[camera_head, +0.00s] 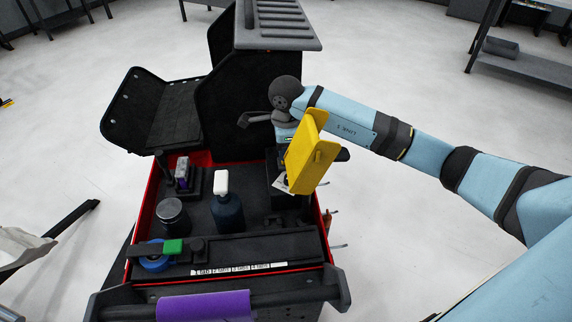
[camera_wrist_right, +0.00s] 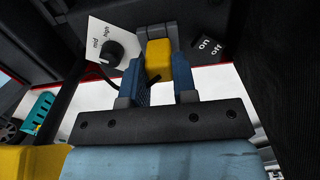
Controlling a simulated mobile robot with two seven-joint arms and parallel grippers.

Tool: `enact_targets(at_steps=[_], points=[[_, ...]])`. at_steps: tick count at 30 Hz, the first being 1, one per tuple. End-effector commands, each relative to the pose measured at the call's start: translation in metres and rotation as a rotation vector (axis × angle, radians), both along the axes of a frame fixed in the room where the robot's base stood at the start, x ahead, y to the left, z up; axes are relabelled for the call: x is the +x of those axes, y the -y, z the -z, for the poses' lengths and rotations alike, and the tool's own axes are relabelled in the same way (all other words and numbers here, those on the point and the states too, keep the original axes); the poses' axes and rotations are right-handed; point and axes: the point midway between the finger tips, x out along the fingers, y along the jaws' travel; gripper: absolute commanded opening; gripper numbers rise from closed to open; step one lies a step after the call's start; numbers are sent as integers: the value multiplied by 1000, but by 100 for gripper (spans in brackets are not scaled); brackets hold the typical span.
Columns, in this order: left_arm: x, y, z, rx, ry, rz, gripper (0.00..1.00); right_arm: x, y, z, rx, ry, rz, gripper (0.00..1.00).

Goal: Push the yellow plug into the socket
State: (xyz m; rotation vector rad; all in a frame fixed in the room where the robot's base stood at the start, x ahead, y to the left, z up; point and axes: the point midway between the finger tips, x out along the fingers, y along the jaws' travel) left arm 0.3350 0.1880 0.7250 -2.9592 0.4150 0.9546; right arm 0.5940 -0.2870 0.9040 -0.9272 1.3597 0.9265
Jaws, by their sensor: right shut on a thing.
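In the right wrist view, the yellow plug (camera_wrist_right: 159,62) is between the two blue-padded fingers of my right gripper (camera_wrist_right: 157,80), which are shut on it. The plug's far end is close to a grey fitting (camera_wrist_right: 172,32). I cannot tell whether this is the socket or whether they touch. A dark cord shows at the plug's near end. In the head view, the plug and right fingertips are hidden behind a large yellow body (camera_head: 312,155) at the end of my right arm, above the cart's right edge. My left gripper is not in view.
A white panel with a black dial (camera_wrist_right: 113,52) and an on/off switch (camera_wrist_right: 208,48) flank the plug. The black and red cart (camera_head: 142,225) carries a white-capped bottle (camera_head: 227,212), a dark jar (camera_head: 173,217), a green-handled tool (camera_head: 173,247) and a purple roll (camera_head: 204,306).

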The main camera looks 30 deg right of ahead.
Motion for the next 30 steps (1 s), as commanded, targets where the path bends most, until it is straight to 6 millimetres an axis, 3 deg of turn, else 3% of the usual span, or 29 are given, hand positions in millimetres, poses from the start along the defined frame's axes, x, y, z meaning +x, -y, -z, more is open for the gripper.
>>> enact_targets(at_steps=[2,3,6,19,23,30], points=[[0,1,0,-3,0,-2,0,0,0,0,0,0,0,0],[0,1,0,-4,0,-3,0,0,0,0,0,0,0,35],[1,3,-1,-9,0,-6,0,0,0,0,0,0,0,56],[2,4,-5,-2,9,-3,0,0,0,-1,0,1,0,56],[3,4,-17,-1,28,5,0,1,0,-30,0,5,-1,56],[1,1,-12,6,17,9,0,0,1,-88,0,5,-1,56]])
